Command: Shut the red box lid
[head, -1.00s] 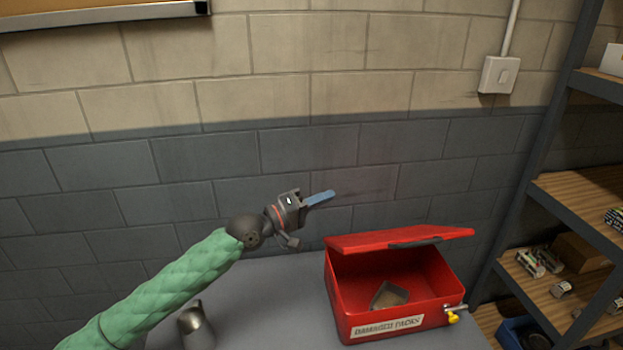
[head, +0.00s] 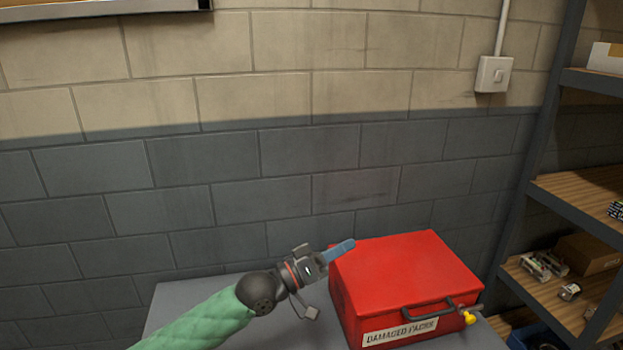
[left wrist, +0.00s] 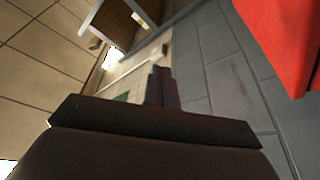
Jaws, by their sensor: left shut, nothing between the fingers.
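The red box (head: 400,285) stands on the grey table with its lid (head: 395,268) down flat over the opening, so its inside is hidden. A black handle and a "DAMAGED PACKS" label show on its front. My left gripper (head: 342,250) is shut and empty, its blue fingers at the lid's back left corner; I cannot tell whether they touch it. In the left wrist view the fingers (left wrist: 161,88) are together, and part of the red box (left wrist: 285,40) shows at the upper right. My right gripper is not in view.
The grey table (head: 200,300) has bare room left of the box. A block wall (head: 200,190) stands close behind. A shelf rack (head: 580,200) with several small items rises on the right. A yellow padlock-like piece (head: 469,317) sits at the box's front right.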

